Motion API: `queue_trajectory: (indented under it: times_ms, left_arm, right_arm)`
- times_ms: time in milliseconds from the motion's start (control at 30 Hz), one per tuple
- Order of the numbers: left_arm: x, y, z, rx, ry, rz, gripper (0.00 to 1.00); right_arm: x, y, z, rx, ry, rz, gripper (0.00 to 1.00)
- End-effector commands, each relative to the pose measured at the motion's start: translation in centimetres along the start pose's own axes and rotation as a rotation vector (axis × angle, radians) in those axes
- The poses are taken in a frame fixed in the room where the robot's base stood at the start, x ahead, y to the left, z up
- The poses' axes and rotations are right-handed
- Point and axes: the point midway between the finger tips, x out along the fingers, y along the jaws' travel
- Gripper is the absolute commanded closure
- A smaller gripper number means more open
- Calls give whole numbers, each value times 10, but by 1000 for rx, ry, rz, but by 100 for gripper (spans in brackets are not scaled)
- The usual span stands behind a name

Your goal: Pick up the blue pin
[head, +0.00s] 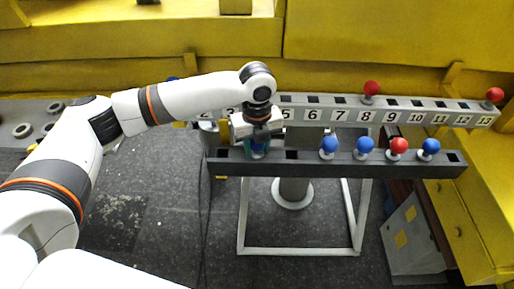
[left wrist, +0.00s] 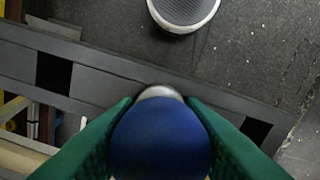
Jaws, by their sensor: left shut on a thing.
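My left gripper (head: 258,147) is at the left part of the dark front rail (head: 400,170). In the left wrist view its green fingers (left wrist: 160,145) are shut on a blue pin (left wrist: 162,140), one on each side of its round head. A silver collar shows just beyond the head, over the dark rail. I cannot tell whether the pin is still seated in its hole. Other blue pins stand in the front rail to the right (head: 329,145), with a red pin (head: 397,146) among them. My right gripper is not in view.
A grey rail with numbered square holes (head: 420,108) runs behind the front rail and holds red pins (head: 371,88) at its right part. Yellow structure (head: 390,35) closes off the back. A grey frame (head: 300,250) stands below on the dark floor.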

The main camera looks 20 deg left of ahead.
Motion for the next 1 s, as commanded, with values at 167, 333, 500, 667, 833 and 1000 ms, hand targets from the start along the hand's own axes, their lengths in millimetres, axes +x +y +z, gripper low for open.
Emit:
queue_trajectory:
  times_ms: [167,333,500,667,833,1000]
  left_arm:
    - [-1,0,0,0,1,1,93]
    - [-13,1,-1,-1,3,5,93]
    - [-46,1,-1,0,4,7,93]
    - [-77,1,-1,0,4,4,93]
    - [-96,1,-1,-1,2,3,93]
    - [-101,0,0,-1,0,1,93]
  right_arm:
    - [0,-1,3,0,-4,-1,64]
    - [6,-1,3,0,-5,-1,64]
    - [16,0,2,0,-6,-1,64]
    - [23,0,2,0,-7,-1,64]
    - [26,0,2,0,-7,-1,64]
    - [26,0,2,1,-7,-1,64]
